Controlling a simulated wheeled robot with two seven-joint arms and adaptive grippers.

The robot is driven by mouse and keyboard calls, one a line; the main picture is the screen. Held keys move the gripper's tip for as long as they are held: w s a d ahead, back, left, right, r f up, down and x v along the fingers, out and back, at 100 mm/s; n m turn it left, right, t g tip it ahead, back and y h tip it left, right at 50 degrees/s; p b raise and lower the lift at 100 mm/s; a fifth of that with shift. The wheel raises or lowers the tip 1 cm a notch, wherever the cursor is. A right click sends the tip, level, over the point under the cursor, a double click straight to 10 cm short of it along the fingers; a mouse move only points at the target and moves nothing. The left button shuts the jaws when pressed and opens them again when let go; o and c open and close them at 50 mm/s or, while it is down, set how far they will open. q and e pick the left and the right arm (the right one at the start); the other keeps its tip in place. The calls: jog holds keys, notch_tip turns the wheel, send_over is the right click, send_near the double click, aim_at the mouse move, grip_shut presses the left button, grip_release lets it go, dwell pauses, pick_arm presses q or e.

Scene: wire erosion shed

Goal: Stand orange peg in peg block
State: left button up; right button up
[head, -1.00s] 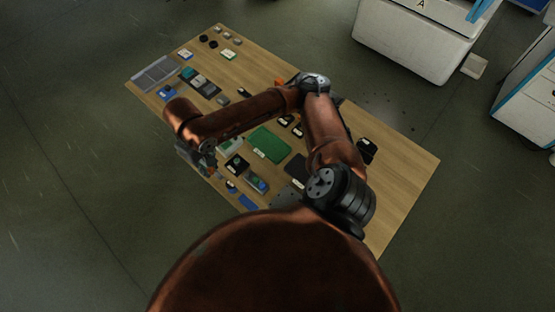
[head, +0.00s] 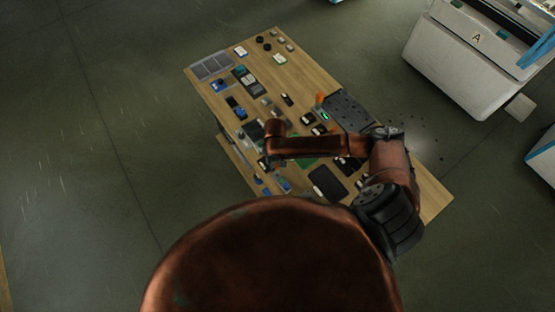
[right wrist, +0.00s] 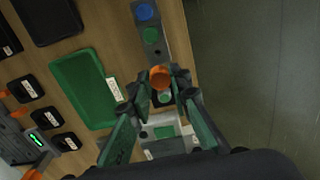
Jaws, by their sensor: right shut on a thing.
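The orange peg (right wrist: 159,77) shows end-on between the fingertips of my right gripper (right wrist: 160,84) in the right wrist view. The right gripper is shut on it. The grey peg block (right wrist: 174,30) runs beneath and beyond the fingers, along the table edge. A blue peg (right wrist: 145,12) and a green peg (right wrist: 151,35) stand in it. A further light green round top (right wrist: 165,98) shows between the fingers. I cannot tell whether the orange peg is above the block or touching it. In the head view the right gripper (head: 265,164) is small, near the table's left edge. My left gripper is not seen.
A green mat (right wrist: 84,88) lies beside the block on the wooden table (head: 310,78). Several dark labelled parts (right wrist: 47,118) lie beyond it. A dark perforated plate (head: 346,110) is at the table's right side. A white cabinet (head: 463,60) stands apart on the floor.

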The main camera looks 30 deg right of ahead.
aim_at(277, 172)
jog(key=shift+s+d+f, duration=0.15)
jog(key=shift+d+f, duration=0.05)
jog(key=shift+f, duration=0.45)
notch_tip(277, 172, down, 2)
jog(key=b, duration=0.3)
notch_tip(277, 172, down, 3)
jog(key=b, duration=0.3)
jog(key=shift+r, duration=0.15)
jog(key=shift+s+p, duration=0.1)
jog(key=shift+p, duration=0.4)
dwell(0.4)
jog(key=shift+f+b, duration=0.5)
jog(key=shift+f, duration=0.8)
dwell(1.0)
jog(key=o, duration=1)
